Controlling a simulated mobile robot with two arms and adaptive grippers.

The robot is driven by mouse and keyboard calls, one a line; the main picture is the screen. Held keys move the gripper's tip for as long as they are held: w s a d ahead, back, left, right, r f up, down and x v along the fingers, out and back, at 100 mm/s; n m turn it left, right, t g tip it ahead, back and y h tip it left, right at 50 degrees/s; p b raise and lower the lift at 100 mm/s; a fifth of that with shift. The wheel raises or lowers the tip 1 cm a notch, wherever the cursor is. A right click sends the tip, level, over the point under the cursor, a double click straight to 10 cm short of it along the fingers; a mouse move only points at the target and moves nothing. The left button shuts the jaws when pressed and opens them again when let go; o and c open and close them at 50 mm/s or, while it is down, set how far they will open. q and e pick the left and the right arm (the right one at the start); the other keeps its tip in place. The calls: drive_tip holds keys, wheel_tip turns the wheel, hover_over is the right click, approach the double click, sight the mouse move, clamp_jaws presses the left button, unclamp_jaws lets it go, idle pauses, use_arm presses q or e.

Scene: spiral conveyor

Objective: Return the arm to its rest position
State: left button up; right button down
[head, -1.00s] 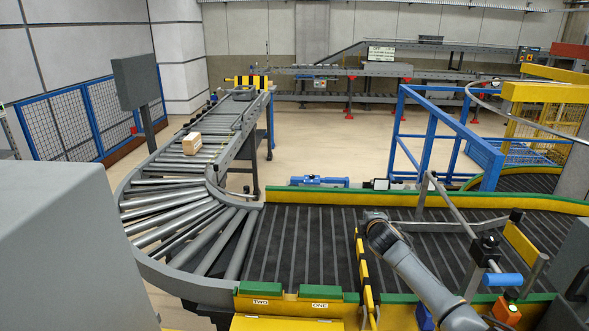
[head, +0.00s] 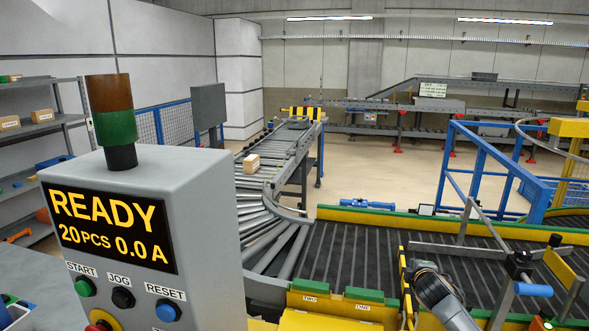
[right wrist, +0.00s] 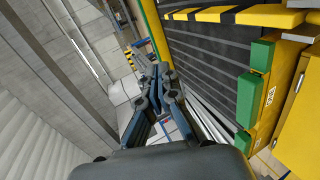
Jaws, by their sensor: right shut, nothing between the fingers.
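My right arm (head: 440,293) comes in from the lower right of the head view, above the dark belt conveyor (head: 345,252) and close to a yellow-and-black bar. Its gripper cannot be made out there. In the right wrist view my right gripper (right wrist: 163,72) is shut and empty, with the belt's dark slats (right wrist: 215,55) to its right. My left arm and gripper are not in view.
A grey control box (head: 205,200) stands at the left front, its display reading READY, 20PCS, 0.0 A. A carton (head: 251,163) lies on the roller conveyor (head: 262,187). Blue railings (head: 490,170) stand behind.

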drive_tip(key=s+a+f+m+g, duration=0.1)
drive_tip(key=s+a+f, duration=0.3)
drive_tip(key=s, duration=0.3)
drive_tip(key=s+a+f+m+g+y, duration=0.1)
drive_tip(key=s+a+f+m+g, duration=0.1)
drive_tip(key=s+a+f, duration=0.2)
drive_tip(key=s+a+f+m+g+y, duration=0.1)
drive_tip(key=s+a+f, duration=0.4)
drive_tip(key=s, duration=0.5)
wheel_tip(320, 180, down, 2)
drive_tip(key=shift+a+f+m, duration=0.1)
drive_tip(key=shift+f+m, duration=0.05)
drive_tip(key=shift+m, duration=0.45)
drive_tip(key=s+r+m+g+y, duration=0.15)
drive_tip(key=s+m+g, duration=0.55)
drive_tip(key=s, duration=2.4)
wheel_tip(320, 180, down, 27)
drive_tip(key=b, duration=0.3)
use_arm(q)
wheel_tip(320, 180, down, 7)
drive_tip(key=b, duration=0.3)
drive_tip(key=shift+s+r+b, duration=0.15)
drive_tip(key=shift+b, duration=0.15)
use_arm(e)
drive_tip(key=s+d+f+g, duration=0.1)
drive_tip(key=s+d+f, duration=0.1)
drive_tip(key=s+f, duration=1.6)
wheel_tip(320, 180, down, 3)
drive_tip(key=shift+d+f, duration=0.15)
